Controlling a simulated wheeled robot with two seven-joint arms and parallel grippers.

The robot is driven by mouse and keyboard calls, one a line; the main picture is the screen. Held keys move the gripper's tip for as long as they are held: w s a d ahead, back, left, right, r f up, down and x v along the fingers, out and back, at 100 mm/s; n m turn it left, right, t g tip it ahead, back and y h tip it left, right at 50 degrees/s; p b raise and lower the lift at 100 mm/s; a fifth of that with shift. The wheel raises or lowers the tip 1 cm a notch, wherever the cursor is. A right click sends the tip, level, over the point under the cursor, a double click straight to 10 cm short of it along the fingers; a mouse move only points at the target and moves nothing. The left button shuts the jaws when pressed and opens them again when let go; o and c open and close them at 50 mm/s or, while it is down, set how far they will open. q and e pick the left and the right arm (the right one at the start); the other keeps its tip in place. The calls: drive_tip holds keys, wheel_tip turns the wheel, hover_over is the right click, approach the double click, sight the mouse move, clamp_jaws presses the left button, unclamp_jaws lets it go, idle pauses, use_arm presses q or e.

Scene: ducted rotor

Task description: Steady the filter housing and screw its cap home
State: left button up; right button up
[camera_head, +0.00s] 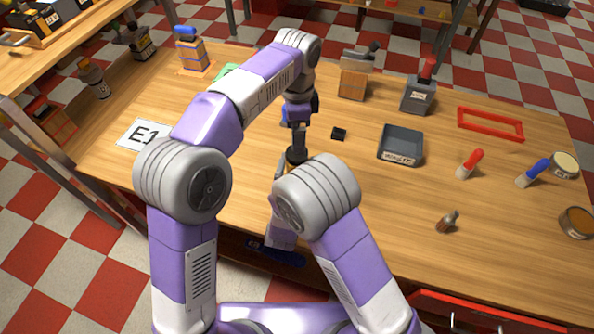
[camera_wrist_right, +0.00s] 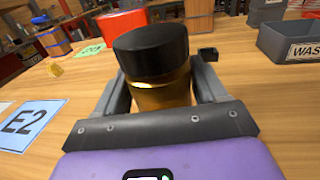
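The filter housing (camera_wrist_right: 160,96) is an amber jar standing upright. Its black cap (camera_wrist_right: 151,50) sits on top; how far it is threaded I cannot tell. In the head view the cap (camera_head: 296,156) shows small and dark, and the housing is mostly hidden by my right arm. My right gripper (camera_wrist_right: 161,85) has a finger against each side of the housing, below the cap. It also shows partly in the head view (camera_head: 288,168). My left gripper (camera_head: 298,138) points down over the cap. Its fingertips are too small to read, and it is out of the wrist view.
A small black block (camera_head: 339,133) and a grey WASTE bin (camera_head: 400,160) stand to the right. An E2 card (camera_wrist_right: 30,122) lies left of the housing. A red frame (camera_head: 490,124), a red-handled brush (camera_head: 469,163) and a blue-handled brush (camera_head: 533,173) lie further right.

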clamp_jaws()
use_arm(q)
drive_tip(key=n, duration=0.5)
drive_tip(key=shift+f, duration=0.1)
drive_tip(key=n, duration=1)
drive_tip(key=shift+n, duration=0.3)
drive_tip(key=n, duration=0.3)
drive_tip(key=shift+n, duration=0.3)
drive_tip(key=n, duration=0.8)
